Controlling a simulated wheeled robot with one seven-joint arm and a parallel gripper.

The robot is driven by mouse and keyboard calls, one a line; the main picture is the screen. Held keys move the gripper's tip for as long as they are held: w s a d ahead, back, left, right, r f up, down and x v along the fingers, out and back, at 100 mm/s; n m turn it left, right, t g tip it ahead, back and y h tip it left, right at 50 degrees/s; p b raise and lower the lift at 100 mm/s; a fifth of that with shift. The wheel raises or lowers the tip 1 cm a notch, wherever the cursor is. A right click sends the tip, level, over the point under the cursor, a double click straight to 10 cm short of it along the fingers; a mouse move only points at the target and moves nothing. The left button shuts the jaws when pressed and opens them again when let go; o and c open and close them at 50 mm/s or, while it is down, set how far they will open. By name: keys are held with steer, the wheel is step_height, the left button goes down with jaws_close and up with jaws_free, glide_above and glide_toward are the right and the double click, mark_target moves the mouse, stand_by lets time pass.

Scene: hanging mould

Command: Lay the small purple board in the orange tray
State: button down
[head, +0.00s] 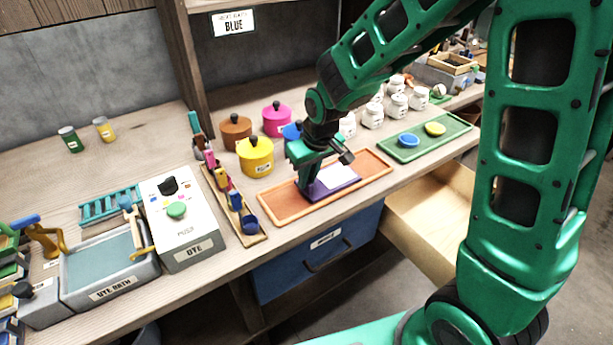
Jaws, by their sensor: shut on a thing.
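The small purple board (345,187) is in the head view, low over or in the orange tray (284,212); I cannot tell whether it touches the tray floor. A pale sheet or panel covers part of its top. My gripper (309,187) is shut on the board's left part, over the tray's middle. The gripper hides some of the board and the back of the tray. The orange tray lies flat near the front edge of the bench.
Yellow (255,156), brown (236,132) and pink (276,119) pots stand behind the tray. A rack of coloured tools (236,207) is to its left. A green tray (463,130) with two small bowls lies to its right. An open drawer (420,205) juts out below.

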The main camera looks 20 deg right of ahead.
steer(key=c, duration=1.7)
jaws_free()
steer(key=shift+r, duration=0.1)
steer(key=v, duration=1)
steer(key=s+d+r+m+g+h, duration=0.1)
steer(key=s+d+m, duration=0.2)
steer(key=s+d, duration=0.45)
steer(key=s+d+r+m, duration=0.15)
steer(key=s+d, duration=0.25)
steer(key=d, duration=0.6)
steer(key=s+d+m, duration=0.1)
steer(key=s+d, duration=0.1)
steer(key=s, duration=0.3)
steer(key=s+d+f+m+g, duration=0.1)
steer(key=s+d+m, duration=0.1)
steer(key=s, duration=0.3)
steer(key=s+d+m, duration=0.2)
steer(key=s, duration=0.2)
steer(key=shift+s+f+m+g, duration=0.2)
steer(key=shift+s+m+g, duration=0.05)
steer(key=shift+s+g, duration=0.15)
